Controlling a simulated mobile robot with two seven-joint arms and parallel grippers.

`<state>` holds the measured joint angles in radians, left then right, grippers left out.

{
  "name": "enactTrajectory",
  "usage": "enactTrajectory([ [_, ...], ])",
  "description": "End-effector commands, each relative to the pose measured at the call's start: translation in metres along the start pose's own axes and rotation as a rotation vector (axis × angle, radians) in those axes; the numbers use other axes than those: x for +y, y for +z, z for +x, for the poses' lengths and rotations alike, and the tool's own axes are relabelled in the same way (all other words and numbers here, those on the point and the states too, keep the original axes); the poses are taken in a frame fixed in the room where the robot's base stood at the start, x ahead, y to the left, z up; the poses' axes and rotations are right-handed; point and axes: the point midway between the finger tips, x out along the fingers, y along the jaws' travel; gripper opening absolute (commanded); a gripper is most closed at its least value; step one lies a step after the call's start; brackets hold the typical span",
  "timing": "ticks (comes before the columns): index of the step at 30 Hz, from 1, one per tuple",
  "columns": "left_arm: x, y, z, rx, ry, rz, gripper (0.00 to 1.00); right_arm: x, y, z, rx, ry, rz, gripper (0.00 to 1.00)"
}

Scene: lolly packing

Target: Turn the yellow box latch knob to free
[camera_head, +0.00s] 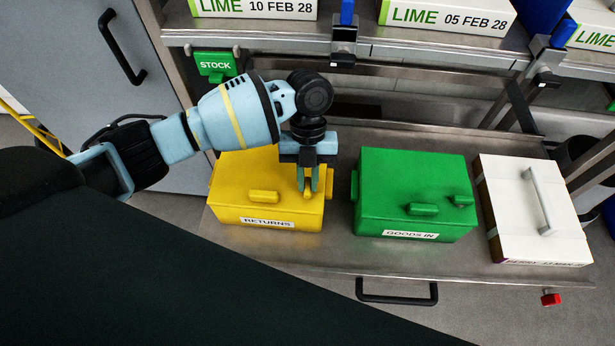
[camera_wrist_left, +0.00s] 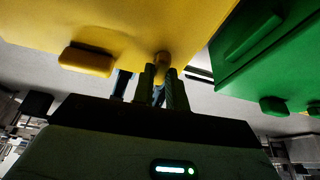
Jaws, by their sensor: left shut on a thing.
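The yellow box (camera_head: 240,207) labelled RETURNS stands shut on the metal counter. Its yellow latch knob (camera_head: 307,191) is near the right end of the box, with a yellow handle (camera_head: 264,196) to its left. My left gripper (camera_head: 308,188) reaches down over the right part of the box, its fingers closed on the knob. In the left wrist view the knob (camera_wrist_left: 162,58) shows at the tips of the fingers, beside the yellow box (camera_wrist_left: 150,22). The knob's exact turn is hard to tell. My right gripper is not in view.
A green box (camera_head: 410,180) labelled GOODS IN stands close to the right. A white case (camera_head: 510,190) with a grey handle is further right. A shelf with LIME cartons (camera_head: 445,17) runs behind. The counter (camera_head: 300,253) in front is clear.

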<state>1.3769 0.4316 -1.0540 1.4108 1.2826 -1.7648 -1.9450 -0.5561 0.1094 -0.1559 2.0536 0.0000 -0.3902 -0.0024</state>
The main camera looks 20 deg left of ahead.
Motion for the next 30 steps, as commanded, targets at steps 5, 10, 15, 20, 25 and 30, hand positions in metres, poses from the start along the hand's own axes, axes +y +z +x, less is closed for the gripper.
enactTrajectory([
  [5,-0.0006,0.0003,0.0003,-0.001,0.024,0.056,0.00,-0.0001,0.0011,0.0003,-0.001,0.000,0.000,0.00],
  [10,-0.0004,0.0006,0.0001,-0.002,0.035,0.081,0.00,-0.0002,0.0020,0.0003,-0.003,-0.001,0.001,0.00],
  [15,-0.0004,0.0007,-0.0001,-0.003,0.037,0.087,0.00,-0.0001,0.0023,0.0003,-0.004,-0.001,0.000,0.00],
  [20,-0.0004,0.0007,-0.0001,-0.003,0.037,0.086,0.00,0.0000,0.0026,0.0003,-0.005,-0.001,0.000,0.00],
  [25,-0.0003,0.0007,-0.0001,-0.003,0.037,0.086,0.23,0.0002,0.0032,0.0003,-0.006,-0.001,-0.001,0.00],
  [30,-0.0004,0.0005,-0.0001,-0.002,0.036,0.086,0.36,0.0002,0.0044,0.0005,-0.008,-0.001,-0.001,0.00],
])
